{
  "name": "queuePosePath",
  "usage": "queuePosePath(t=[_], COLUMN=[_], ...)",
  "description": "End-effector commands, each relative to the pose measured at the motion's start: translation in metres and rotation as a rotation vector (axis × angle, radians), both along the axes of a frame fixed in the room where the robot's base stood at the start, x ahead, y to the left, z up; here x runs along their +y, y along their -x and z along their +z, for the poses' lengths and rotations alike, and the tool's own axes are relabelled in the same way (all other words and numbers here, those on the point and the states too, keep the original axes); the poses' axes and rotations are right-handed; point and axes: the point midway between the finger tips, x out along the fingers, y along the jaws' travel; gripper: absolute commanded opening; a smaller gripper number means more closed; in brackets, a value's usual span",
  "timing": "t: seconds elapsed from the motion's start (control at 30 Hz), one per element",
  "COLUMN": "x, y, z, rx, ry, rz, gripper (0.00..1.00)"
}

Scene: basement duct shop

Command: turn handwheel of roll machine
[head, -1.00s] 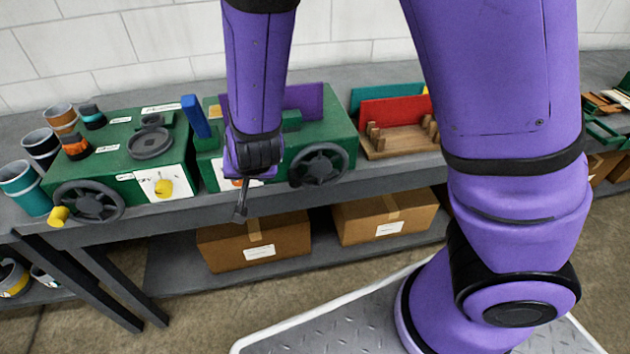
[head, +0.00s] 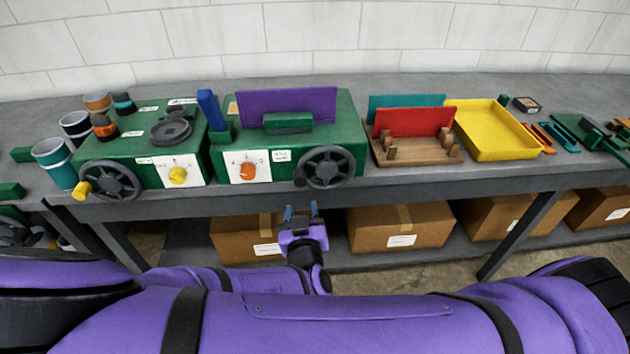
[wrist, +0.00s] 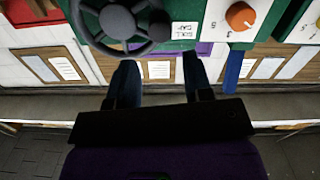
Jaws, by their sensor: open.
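Two green machines stand on the bench. The right one (head: 345,110) has a dark spoked handwheel (head: 327,167), an orange knob (head: 249,171) and a purple sheet on top. In the wrist view, a label by this handwheel (wrist: 112,22) seems to begin with "ROLL". A dark handle sits at the wheel's rim, on its left in the head view. The left machine (head: 125,125) has another handwheel (head: 110,180) with a yellow handle. My gripper (head: 301,211) is open and empty, below and slightly left of the right handwheel, apart from it. Its fingers show in the wrist view (wrist: 160,80).
A blue upright piece (head: 211,110) stands between the machines. Cups (head: 54,160) crowd the left end. A wooden rack (head: 415,150) and yellow tray (head: 490,130) lie to the right. Cardboard boxes (head: 375,235) sit on the shelf under the bench edge.

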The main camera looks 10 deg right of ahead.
Motion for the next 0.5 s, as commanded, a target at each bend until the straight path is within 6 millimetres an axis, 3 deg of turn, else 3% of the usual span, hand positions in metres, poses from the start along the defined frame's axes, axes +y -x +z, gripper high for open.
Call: queuePosePath(t=[0.23,0.5], x=[0.002,0.000], y=[-0.007,-0.051], z=[0.002,0.002], rx=[-0.040,-0.038], ry=[0.013,0.012], rz=[0.019,0.017], gripper=[0.46,0.46])
